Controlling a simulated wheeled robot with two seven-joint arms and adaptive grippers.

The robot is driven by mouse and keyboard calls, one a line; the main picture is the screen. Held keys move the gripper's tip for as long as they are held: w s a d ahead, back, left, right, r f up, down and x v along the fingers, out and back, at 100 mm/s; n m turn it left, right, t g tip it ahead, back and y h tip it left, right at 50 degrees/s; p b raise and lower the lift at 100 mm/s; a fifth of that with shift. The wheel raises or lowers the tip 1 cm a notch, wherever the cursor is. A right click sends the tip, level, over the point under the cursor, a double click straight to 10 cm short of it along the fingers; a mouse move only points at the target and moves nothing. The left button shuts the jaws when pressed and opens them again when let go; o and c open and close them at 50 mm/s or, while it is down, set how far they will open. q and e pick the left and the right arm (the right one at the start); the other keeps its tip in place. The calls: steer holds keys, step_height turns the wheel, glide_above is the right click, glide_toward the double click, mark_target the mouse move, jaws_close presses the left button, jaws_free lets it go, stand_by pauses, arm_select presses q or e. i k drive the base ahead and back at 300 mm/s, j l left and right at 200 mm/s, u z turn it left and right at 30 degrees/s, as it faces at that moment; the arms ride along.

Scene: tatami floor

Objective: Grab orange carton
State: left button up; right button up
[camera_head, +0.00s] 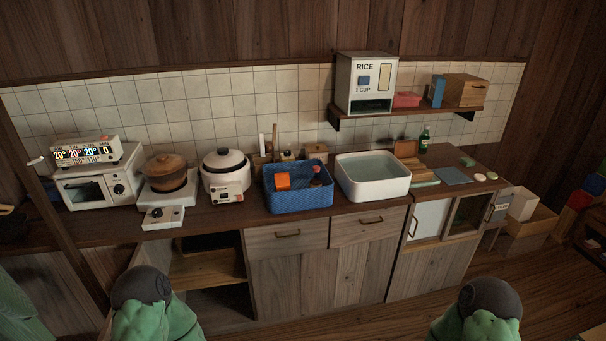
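A small orange carton (283,181) sits inside the blue basket (298,200) on the wooden counter, at the basket's left side. A dark item with a reddish part (317,179) is in the basket to the right of the carton. The basket's walls hide the carton's lower part. Only green and dark rounded parts of my own arms show at the bottom left and bottom right. They are well in front of the counter and apart from the basket. Neither of my grippers can be seen.
A white rice cooker (225,187) stands left of the basket, and a white sink basin (373,190) stands close on its right. A brown pot (166,168) sits further left. A shelf with a rice dispenser (366,80) hangs above. Cabinets (315,270) form the counter front.

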mark_target(282, 181)
steer(key=i+l+u, duration=0.15)
steer(key=i+l, duration=0.15)
steer(key=i+l+u, duration=0.1)
steer(key=i+l, duration=0.25)
steer(key=i+l+u, duration=0.15)
steer(key=i+l, duration=0.15)
steer(key=i+l+u, duration=0.1)
steer(key=i+l, duration=0.2)
steer(key=l, duration=0.25)
steer(key=i+l+u, duration=0.15)
steer(key=i+l, duration=0.15)
steer(key=l, duration=0.15)
